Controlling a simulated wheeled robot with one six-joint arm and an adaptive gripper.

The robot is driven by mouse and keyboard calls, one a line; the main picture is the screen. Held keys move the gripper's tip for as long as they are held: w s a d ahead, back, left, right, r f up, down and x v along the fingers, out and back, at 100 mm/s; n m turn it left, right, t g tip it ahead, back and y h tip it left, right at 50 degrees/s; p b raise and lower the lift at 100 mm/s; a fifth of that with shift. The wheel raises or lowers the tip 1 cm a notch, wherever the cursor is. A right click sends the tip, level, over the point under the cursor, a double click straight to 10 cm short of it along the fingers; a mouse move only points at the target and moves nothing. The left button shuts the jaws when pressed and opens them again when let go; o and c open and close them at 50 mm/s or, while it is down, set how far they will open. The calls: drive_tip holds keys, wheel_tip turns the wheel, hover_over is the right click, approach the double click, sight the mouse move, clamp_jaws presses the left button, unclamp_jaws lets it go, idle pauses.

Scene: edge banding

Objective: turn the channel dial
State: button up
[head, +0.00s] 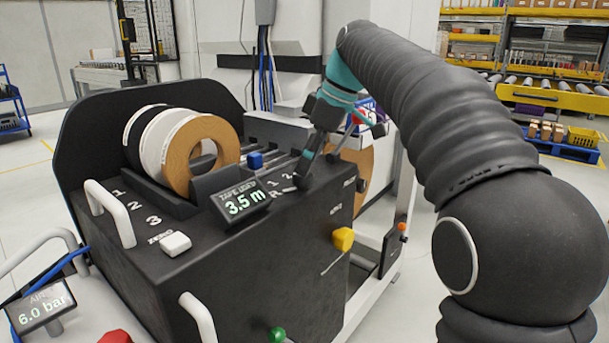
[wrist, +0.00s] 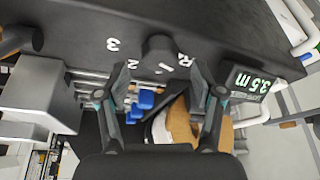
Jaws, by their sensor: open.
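The channel dial is a black knob (wrist: 160,52) on the black machine top, with white marks R, 2 and 3 around it in the wrist view. My gripper (wrist: 159,72) is open, with one fingertip on each side of the dial in that picture. I cannot tell whether either finger touches it. In the head view my gripper (head: 316,165) reaches down to the machine's top right edge, beside the printed R, 1 and 2. There its fingers largely hide the dial, and its pointer setting is not clear.
The tape length display (head: 240,203) reads 3.5 m just left of my gripper. A blue knob (head: 255,160) and several tape rolls (head: 202,152) stand behind it. A yellow knob (head: 343,239) sticks out from the machine's side, and a white button (head: 175,243) sits at front left.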

sight(302, 180)
drive_tip(key=shift+x, duration=1.35)
drive_tip(key=c, duration=1.1)
drive_tip(key=shift+c, duration=0.2)
